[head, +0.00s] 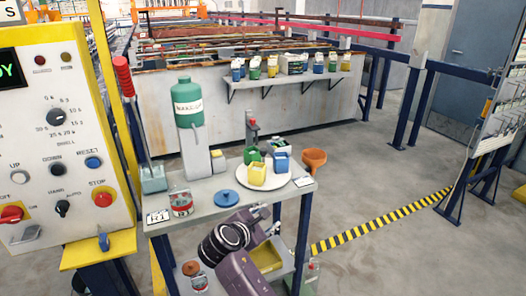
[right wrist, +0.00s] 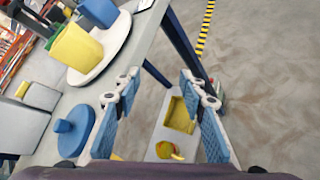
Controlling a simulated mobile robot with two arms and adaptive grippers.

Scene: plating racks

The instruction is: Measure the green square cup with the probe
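The green square cup (head: 252,156) stands on a round white plate (head: 285,183) on the grey table, partly hidden behind a yellow square cup (head: 257,175). A blue square cup (head: 281,162) stands at its right. In the right wrist view, the yellow cup (right wrist: 76,47) and blue cup (right wrist: 98,12) show at the upper left. My right gripper (head: 269,222) is at the table's front right edge, in front of the plate. Its fingers (right wrist: 168,105) are apart with nothing between them. An upright red-and-grey device (head: 251,130) stands behind the cups; I cannot tell whether it is the probe.
A yellow tray (head: 266,256) lies on the lower shelf.

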